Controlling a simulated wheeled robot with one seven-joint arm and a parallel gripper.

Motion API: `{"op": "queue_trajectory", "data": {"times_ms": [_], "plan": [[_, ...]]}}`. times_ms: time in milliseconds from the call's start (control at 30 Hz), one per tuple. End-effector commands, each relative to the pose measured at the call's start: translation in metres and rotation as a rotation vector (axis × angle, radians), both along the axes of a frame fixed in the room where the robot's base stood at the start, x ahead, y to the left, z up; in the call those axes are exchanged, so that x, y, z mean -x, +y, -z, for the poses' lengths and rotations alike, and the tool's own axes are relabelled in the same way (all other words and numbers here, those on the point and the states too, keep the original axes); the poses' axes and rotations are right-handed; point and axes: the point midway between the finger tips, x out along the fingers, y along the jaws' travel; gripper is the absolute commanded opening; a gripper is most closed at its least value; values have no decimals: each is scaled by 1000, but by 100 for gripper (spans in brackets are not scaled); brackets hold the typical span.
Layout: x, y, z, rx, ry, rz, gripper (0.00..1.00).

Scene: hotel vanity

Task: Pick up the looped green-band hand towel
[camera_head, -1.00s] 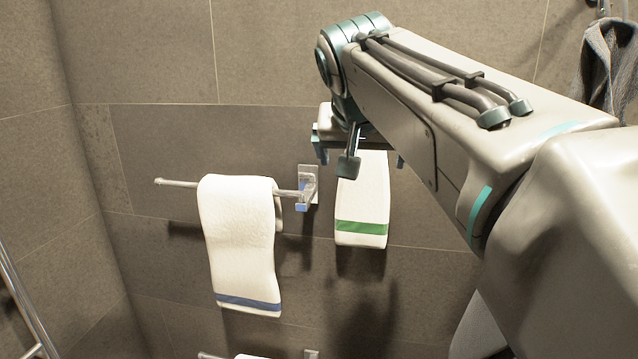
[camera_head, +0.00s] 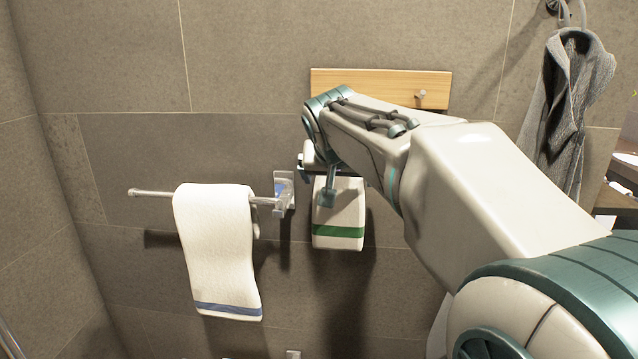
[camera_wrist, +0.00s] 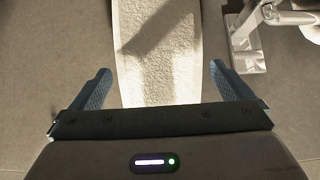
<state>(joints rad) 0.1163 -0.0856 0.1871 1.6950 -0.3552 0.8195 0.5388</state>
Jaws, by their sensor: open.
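The green-band hand towel (camera_head: 350,210) is white with a green stripe near its lower edge. It hangs against the tiled wall at the centre of the head view, its upper part hidden behind my gripper (camera_head: 325,188). In the wrist view a strip of white towel (camera_wrist: 150,45) runs up between the two fingers of my gripper (camera_wrist: 159,72), with a shadow across it. The fingers are spread, one on each side of the cloth, with a gap left and right. Whether the cloth lies at fingertip depth, I cannot tell. The towel's loop is not visible.
A blue-band white towel (camera_head: 215,245) hangs on a metal bar (camera_head: 150,193) to the left. The bar's wall bracket (camera_head: 284,192) is close beside the green-band towel. A wooden board with a peg (camera_head: 390,84) is above. A grey towel (camera_head: 565,110) hangs at right.

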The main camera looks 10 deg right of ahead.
Motion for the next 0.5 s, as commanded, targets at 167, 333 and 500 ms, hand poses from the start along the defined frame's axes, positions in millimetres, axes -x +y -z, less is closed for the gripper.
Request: {"op": "queue_trajectory", "data": {"times_ms": [167, 333, 500], "plan": [[-13, -4, 13, 1, 1, -1, 100], [-13, -4, 14, 0, -1, -1, 100], [-13, -4, 14, 1, -1, -1, 72]]}}
